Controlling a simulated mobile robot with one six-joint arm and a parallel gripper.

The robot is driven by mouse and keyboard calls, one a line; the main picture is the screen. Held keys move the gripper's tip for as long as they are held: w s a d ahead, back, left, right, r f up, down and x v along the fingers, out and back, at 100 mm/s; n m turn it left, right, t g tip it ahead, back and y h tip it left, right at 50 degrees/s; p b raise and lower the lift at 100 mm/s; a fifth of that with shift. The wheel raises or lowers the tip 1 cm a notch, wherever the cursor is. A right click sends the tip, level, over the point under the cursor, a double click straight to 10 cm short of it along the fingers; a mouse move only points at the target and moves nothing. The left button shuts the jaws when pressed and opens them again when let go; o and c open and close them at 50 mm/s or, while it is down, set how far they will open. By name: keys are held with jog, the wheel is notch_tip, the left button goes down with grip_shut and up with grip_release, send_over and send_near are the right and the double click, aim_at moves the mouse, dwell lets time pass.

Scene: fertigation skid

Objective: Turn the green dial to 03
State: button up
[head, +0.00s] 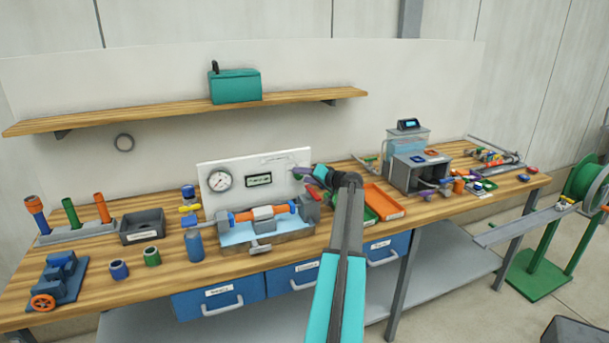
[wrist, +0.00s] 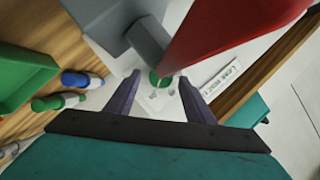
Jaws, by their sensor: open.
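The green dial (wrist: 157,80) shows in the wrist view as a small round green piece on a white panel, between and beyond my fingertips. It is partly covered by a large red bar (wrist: 225,35). My gripper (wrist: 160,88) is open, with one purple-grey finger on each side of the dial; I cannot tell whether they touch it. In the head view my gripper (head: 299,173) is at the right end of the white panel (head: 207,202) and hides the dial. The dial's reading cannot be made out.
A grey block (wrist: 146,40) stands close to the left finger in the wrist view. In the head view, an orange pipe assembly (head: 263,212) lies below the panel, which carries a gauge (head: 220,181). An orange tray (head: 385,202) and a grey machine (head: 407,175) stand to the right.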

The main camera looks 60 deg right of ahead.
jog(key=shift+w, duration=0.15)
jog(key=c, duration=1)
jog(key=shift+d, duration=0.15)
jog(key=shift+c, duration=0.4)
jog(key=shift+f, duration=0.1)
